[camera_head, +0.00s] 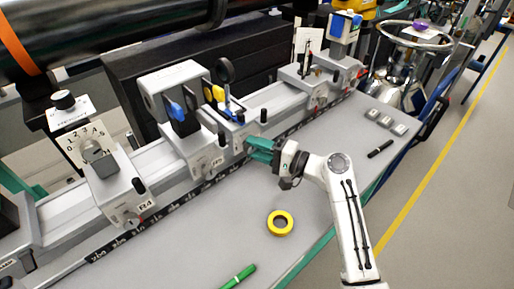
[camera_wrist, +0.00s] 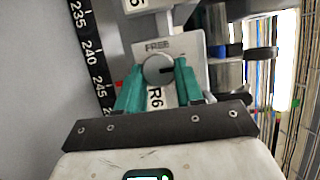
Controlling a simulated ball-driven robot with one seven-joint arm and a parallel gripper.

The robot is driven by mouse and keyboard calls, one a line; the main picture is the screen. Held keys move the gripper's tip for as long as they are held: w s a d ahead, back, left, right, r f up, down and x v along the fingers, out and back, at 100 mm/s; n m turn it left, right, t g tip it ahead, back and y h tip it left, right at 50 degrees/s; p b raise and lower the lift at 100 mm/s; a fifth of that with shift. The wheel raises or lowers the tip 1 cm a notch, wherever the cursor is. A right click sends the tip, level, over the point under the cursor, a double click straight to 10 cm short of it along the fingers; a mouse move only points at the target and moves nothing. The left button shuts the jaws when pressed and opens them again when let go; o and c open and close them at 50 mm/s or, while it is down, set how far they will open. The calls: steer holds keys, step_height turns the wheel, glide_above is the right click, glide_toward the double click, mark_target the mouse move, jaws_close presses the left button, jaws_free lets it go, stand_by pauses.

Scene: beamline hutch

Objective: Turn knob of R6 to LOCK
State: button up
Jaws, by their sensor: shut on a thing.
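My gripper (camera_head: 252,148), with green fingers, reaches the front of a grey carriage on the rail in the head view. In the wrist view the two fingers of my gripper (camera_wrist: 159,80) are shut on the round grey knob (camera_wrist: 158,69), one on each side. The label R6 (camera_wrist: 156,98) lies below the knob and the word FREE (camera_wrist: 157,45) above it. The knob's pointer direction cannot be made out, and no LOCK mark shows. In the head view my fingers hide the knob.
A black scale (camera_wrist: 92,55) runs along the rail. Carriages R4 (camera_head: 128,207) and R5 (camera_head: 207,160) stand to the left. A yellow tape roll (camera_head: 280,223), a green marker (camera_head: 238,276) and a black marker (camera_head: 380,148) lie on the bench.

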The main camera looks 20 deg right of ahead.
stand_by(0.3)
steer(key=o, duration=1)
steer(key=shift+o, duration=0.2)
steer(key=b+v, duration=0.1)
steer(key=v, duration=0.9)
steer(key=shift+s+d, duration=0.25)
steer(key=shift+d, duration=0.1)
